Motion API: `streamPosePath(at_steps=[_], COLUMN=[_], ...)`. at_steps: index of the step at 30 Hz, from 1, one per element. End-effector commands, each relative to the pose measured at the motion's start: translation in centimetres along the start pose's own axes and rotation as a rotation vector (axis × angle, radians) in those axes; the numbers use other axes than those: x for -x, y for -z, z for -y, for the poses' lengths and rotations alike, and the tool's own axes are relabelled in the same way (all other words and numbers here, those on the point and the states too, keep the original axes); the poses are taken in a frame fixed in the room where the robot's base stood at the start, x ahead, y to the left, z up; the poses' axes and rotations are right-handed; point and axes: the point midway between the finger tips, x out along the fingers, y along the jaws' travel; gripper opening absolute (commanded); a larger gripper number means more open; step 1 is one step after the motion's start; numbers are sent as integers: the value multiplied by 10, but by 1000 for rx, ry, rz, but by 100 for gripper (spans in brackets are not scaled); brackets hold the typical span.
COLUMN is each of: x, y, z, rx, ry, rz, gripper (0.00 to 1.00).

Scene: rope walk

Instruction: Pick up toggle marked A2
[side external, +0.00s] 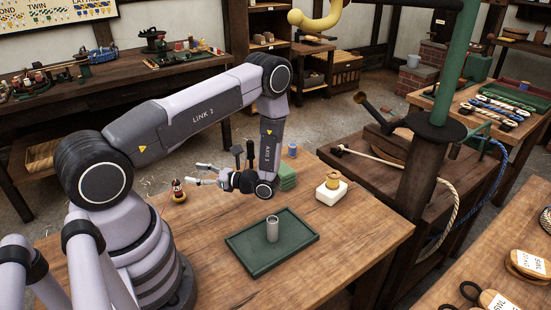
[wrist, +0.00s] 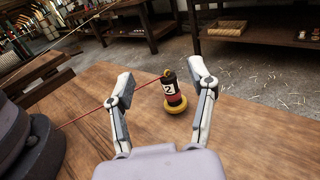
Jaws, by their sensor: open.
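A small toggle (wrist: 172,92) stands upright on the wooden table in the wrist view. It has a black and red body, a yellow rounded base, a yellowish top and a white label. A "2" is readable on the label; I cannot make out the letter. The toggle also shows in the side view (side external: 178,191), to the left of my gripper. My gripper (wrist: 162,72) is open and empty, held roughly level. Its fingers point toward the toggle, which appears between them, nearer the right finger and apart from both.
A thin red line (wrist: 80,117) runs from the left toward the toggle. A green tray (side external: 240,258) holds a grey metal cylinder (side external: 272,229). A white block (side external: 331,193) with a yellow spool, green stacked pieces (side external: 287,178) and a blue spool (side external: 292,149) stand farther right.

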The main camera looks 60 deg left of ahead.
Motion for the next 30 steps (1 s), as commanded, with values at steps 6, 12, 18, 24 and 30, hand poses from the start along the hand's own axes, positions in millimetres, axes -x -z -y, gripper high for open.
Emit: streamPosePath(at_steps=[6, 12, 18, 24, 30], x=[0, -9, -28, -62, -75], y=[48, 62, 61, 61, 61], z=[-1, -1, -1, -1, -1], rx=[-2, 1, -1, -2, 0], ry=[-1, -4, -6, -7, -3], rz=[0, 0, -1, -2, -2], gripper=[56, 56, 56, 56, 56])
